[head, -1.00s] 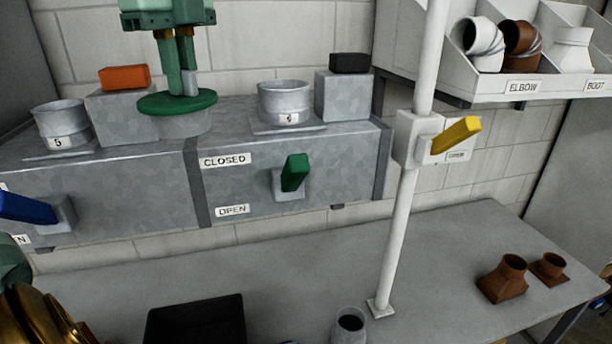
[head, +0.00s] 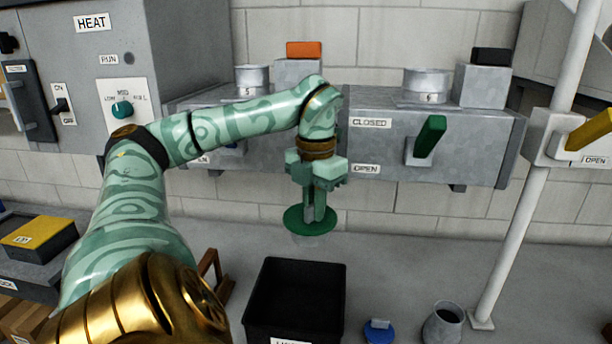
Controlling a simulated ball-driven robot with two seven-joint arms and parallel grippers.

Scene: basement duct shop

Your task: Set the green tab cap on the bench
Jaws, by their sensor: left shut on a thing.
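The green tab cap (head: 309,221) is a flat green disc with an upright tab, seen in the head view in front of the duct. My left gripper (head: 316,208) is shut on its tab from above. The cap hangs level over the grey bench (head: 400,265), behind the black bin; I cannot tell if its underside touches the bench. My right gripper is not in view.
A black bin (head: 251,312) stands in front of the cap. A blue cap (head: 379,331) and a grey fitting (head: 443,325) lie to its right, beside a white pole (head: 513,235). The duct (head: 380,147) with its green lever (head: 430,136) is behind. Bench right of the cap is clear.

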